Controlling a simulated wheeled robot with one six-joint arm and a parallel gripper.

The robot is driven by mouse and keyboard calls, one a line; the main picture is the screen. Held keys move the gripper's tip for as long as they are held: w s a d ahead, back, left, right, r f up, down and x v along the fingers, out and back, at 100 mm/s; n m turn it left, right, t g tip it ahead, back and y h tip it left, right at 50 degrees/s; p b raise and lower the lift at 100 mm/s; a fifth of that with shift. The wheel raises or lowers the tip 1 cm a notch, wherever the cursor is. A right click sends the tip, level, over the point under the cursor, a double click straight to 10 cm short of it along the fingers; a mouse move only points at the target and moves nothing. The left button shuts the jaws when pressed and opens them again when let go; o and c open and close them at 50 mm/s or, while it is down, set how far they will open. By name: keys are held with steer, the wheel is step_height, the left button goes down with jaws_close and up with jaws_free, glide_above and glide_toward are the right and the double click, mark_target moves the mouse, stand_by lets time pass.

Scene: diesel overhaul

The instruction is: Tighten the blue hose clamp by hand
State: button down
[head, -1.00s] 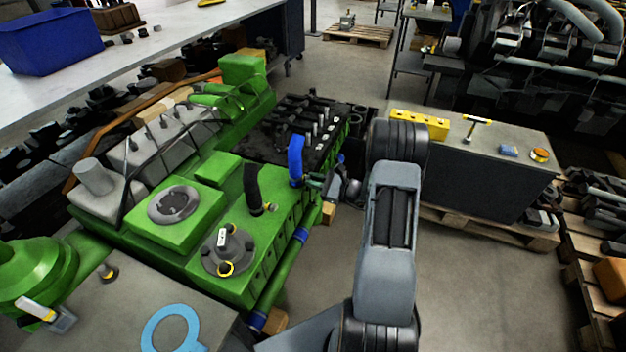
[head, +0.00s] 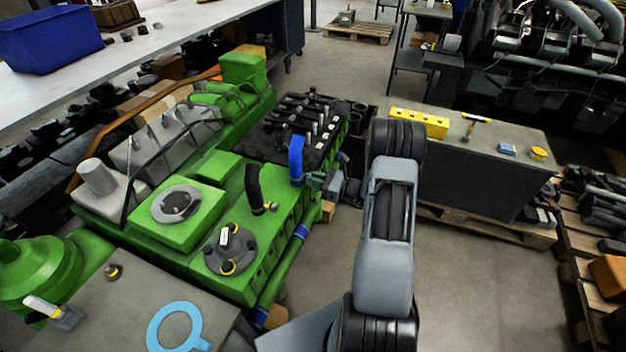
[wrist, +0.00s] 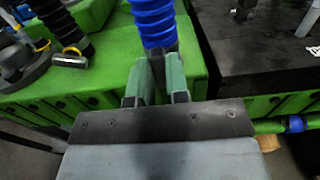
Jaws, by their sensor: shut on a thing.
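The blue hose (head: 296,158) stands upright on the right edge of the green engine; its ribbed lower part (wrist: 152,18) also shows in the wrist view. My gripper (head: 314,180) is at the foot of the blue hose, coming from the right. In the wrist view the two green fingers of my gripper (wrist: 161,72) are close together just below the blue ribs, shut on the clamp. The clamp itself is mostly hidden between the fingers.
A black hose (head: 253,185) with a metal clamp screw (wrist: 69,61) stands to the left on the green engine (head: 225,255). A dark block (wrist: 250,40) lies close on the right. A grey bench (head: 480,160) with tools stands further right.

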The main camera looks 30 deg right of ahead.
steer(key=shift+s+f, duration=0.1)
steer(key=c, duration=1.4)
jaws_free()
steer(key=shift+d, duration=0.15)
steer(key=o, duration=0.3)
steer(key=b+v, duration=0.1)
steer(key=v, duration=1.2)
steer(key=shift+s+d, duration=0.2)
steer(key=shift+s, duration=0.05)
